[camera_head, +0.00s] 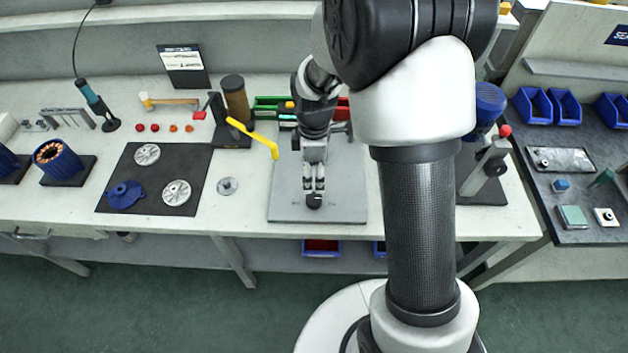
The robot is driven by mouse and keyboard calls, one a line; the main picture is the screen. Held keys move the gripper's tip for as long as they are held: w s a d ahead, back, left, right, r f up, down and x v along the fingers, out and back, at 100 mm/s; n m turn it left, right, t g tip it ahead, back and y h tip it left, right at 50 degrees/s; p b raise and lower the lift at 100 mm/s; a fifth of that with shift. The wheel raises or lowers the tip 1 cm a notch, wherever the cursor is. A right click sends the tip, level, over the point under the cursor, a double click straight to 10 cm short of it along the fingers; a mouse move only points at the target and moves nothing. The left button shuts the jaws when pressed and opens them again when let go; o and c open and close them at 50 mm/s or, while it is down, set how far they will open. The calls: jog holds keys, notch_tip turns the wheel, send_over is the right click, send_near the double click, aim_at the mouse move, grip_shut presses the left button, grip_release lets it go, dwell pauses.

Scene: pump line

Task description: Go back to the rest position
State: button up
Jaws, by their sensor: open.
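My gripper (314,188) points down over the grey plate (345,205) in the middle of the white bench. Its fingers are open, seen narrow from this side. A small dark round shape shows at the fingertips; I cannot tell whether it is a fingertip pad or a separate part. My arm reaches from the base at lower right, up and over the bench, and hides part of the bench behind it.
A yellow lever (252,138) sticks out close left of my gripper. A black mat (140,195) holds a blue part (125,194) and two silver discs. A red-knobbed press (487,165) stands right of my arm. Green (268,104) and red bins lie behind my gripper.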

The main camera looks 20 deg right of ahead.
jog(key=shift+r, duration=0.35)
dwell(0.3)
jog(key=s+r+m+t, duration=0.1)
jog(key=s+r+m, duration=0.25)
jog(key=r, duration=0.45)
jog(key=s+r+m+t, duration=0.1)
jog(key=s+r+m, duration=0.2)
jog(key=s+r, duration=0.35)
jog(key=s+r+m+t, duration=0.2)
jog(key=s+r+m, duration=0.4)
jog(key=s, duration=0.6)
jog(key=shift+r+m+t, duration=0.3)
jog(key=shift+r+m, duration=0.05)
jog(key=shift+m, duration=0.7)
